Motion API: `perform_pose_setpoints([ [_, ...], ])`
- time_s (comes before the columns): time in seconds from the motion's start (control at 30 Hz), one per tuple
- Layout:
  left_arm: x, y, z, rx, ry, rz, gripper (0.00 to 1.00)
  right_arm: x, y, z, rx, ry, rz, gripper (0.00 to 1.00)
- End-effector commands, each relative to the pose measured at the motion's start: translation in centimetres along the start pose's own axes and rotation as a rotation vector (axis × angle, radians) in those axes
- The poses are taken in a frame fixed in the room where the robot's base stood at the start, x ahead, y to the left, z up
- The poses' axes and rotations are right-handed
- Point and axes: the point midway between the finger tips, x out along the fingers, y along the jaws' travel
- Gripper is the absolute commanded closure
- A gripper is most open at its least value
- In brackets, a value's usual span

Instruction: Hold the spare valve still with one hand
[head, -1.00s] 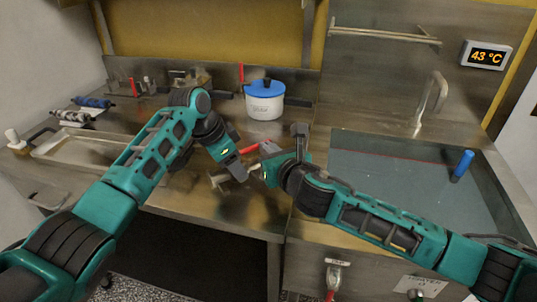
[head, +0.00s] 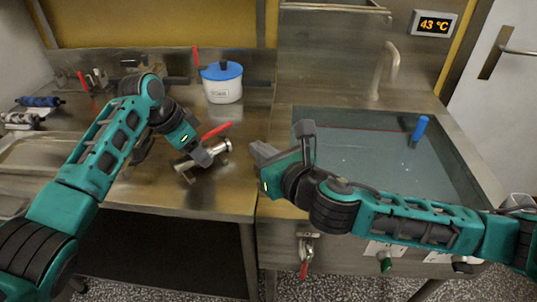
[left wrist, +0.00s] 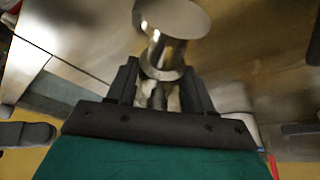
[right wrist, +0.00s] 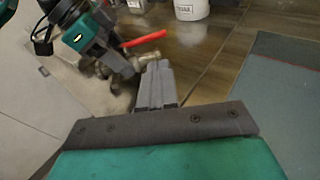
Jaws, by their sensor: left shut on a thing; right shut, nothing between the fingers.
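The spare valve is a metal valve (head: 222,148) with a red lever, held just above or on the steel worktop near its front edge; I cannot tell whether it touches. My left gripper (head: 203,157) is shut on its body. In the left wrist view the valve's round metal end (left wrist: 176,22) stands out beyond the fingers (left wrist: 160,92), with its stem between them. My right gripper (head: 263,153) is shut and empty, to the right of the valve and apart from it. In the right wrist view its fingers (right wrist: 155,85) are together, with the valve's red lever (right wrist: 144,39) beyond them.
A white pot with a blue lid (head: 222,84) stands behind the valve. A water-filled sink (head: 370,170) is at right, with a blue-handled item (head: 419,128) in it. A red-handled drain valve (head: 305,255) hangs below the worktop. A shallow tray (head: 30,150) lies at left.

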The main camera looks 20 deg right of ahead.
Motion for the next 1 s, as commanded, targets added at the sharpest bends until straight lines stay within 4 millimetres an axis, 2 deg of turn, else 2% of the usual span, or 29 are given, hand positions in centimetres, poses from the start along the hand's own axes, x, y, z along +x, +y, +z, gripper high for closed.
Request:
perform_pose_setpoints([
  [0.1,0.0,0.0,-0.1,0.000,0.001,0.000,1.00,-1.4,-0.1,-0.1,0.000,0.001,0.000,1.00],
  [0.2,0.0,0.0,-0.1,0.000,0.001,0.000,1.00,-2.0,-0.2,0.0,0.000,0.000,0.000,1.00],
  [0.5,0.0,0.0,0.0,0.000,0.001,0.000,1.00,-2.2,-0.2,0.0,0.000,-0.001,0.000,1.00],
  [0.53,0.0,0.0,0.0,0.000,0.001,0.000,0.47,-2.2,-0.2,0.0,0.000,-0.001,0.000,1.00],
  [0.83,0.0,0.0,0.0,0.000,0.001,-0.001,0.19,-2.2,-0.2,0.0,0.000,-0.001,0.000,1.00],
  [1.0,0.0,0.0,0.0,0.000,0.000,-0.001,0.19,-2.2,-0.2,0.0,0.000,-0.001,0.000,1.00],
])
